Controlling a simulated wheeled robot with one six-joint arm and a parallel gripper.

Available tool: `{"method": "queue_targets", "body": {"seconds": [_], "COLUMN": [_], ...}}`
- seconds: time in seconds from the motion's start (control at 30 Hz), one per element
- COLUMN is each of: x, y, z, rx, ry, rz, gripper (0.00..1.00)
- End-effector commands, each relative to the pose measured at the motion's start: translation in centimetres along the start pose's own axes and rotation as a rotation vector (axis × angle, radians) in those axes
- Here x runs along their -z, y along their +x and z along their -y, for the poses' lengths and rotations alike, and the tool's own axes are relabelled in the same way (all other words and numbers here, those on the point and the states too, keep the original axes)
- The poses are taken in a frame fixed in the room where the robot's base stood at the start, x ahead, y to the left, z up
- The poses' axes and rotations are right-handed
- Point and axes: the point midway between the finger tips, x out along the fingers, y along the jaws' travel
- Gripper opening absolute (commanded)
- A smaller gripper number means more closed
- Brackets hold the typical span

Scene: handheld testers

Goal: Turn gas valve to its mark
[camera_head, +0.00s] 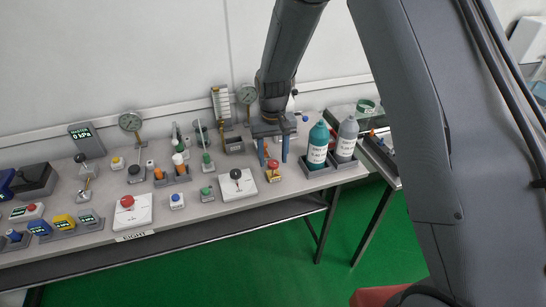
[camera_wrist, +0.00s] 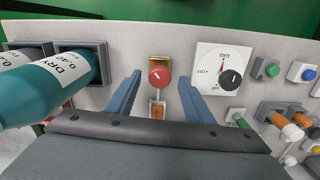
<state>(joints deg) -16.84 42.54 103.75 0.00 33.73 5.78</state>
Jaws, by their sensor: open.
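The gas valve is a black round knob (camera_wrist: 230,78) on a white square plate (camera_wrist: 207,50) lettered "GAS". A red pointer mark shows on the plate beside the knob in the wrist view. In the head view the knob (camera_head: 236,174) and plate (camera_head: 244,190) sit on the bench, left of and in front of my gripper (camera_head: 274,155). My gripper is open and empty, with two blue fingers pointing down. In the wrist view the valve lies right of the fingers (camera_wrist: 159,82), apart from them. The knob's exact angle against its mark is too small to tell.
Teal (camera_head: 318,145) and grey (camera_head: 347,138) bottles stand to the right. A green button (camera_head: 207,191) and small testers crowd the left.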

Motion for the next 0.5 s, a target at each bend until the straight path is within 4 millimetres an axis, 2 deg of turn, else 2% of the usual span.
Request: {"method": "queue_targets", "body": {"seconds": [0.13, 0.4, 0.5], "x": [-0.04, 0.00, 0.00], "y": [0.80, 0.94, 0.94], "z": [-0.02, -0.03, -0.03], "rx": [0.000, 0.000, 0.000], "ry": [0.000, 0.000, 0.000], "rz": [0.001, 0.000, 0.000], "gripper": [0.48, 0.48, 0.33]}}
